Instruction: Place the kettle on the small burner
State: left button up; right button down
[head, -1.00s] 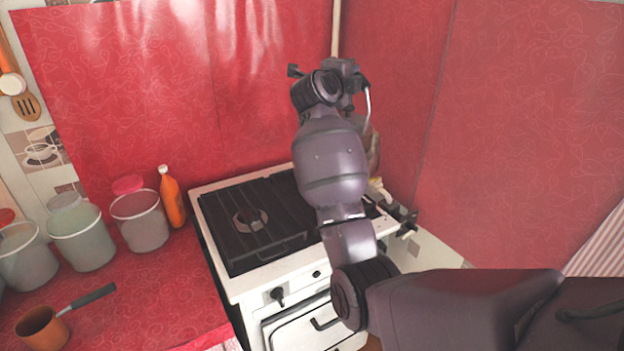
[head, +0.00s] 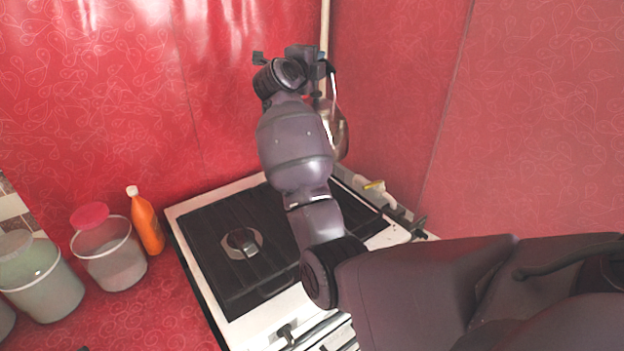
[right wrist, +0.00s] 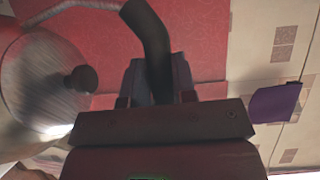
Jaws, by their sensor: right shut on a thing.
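The kettle (head: 341,135), shiny metal, shows only in part behind my right forearm in the head view, near the back right of the stove. In the right wrist view its round lid with a black knob (right wrist: 80,79) is at the left. My right gripper (head: 318,88) is shut on the kettle's dark handle (right wrist: 150,35) and holds it up. The stove (head: 240,310) is white with a black grate. One burner (head: 242,242) shows on its left side; my arm hides much of the right side. I cannot tell which burner is small. My left gripper is not in view.
An orange bottle (head: 146,222) and canisters, one with a red lid (head: 108,255), stand on the red counter (head: 140,325) left of the stove. Red walls close in behind and to the right. A pale pipe (head: 325,25) runs up the corner.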

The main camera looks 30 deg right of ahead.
notch_tip(320, 180, down, 19)
jog(key=shift+s+f, duration=0.1)
jog(key=shift+f, duration=0.05)
dwell(0.7)
jog(key=shift+f, duration=0.15)
jog(key=c, duration=0.9)
grip_release()
jog(key=shift+f, duration=0.1)
